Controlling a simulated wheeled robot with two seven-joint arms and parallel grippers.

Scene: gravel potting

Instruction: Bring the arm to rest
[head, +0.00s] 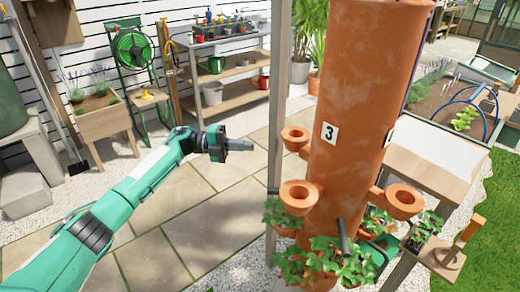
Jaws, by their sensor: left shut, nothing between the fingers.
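My left arm (130,182) is green and comes in from the lower left. My left gripper (248,145) is shut and empty, held in the air over the paving, left of the terracotta tower and apart from it. The tall terracotta tower (345,100) carries a label with the number 3. Terracotta cups (299,196) stick out from its side, and leafy plants (325,262) grow low around it. My right gripper is not in view.
A grey post (277,90) stands just left of the tower. Shelves (228,92) with pots, a hose reel (133,50) and a wooden planter (105,125) stand at the back left. A wooden table (430,175) is at the right. Paving (215,225) below the arm is clear.

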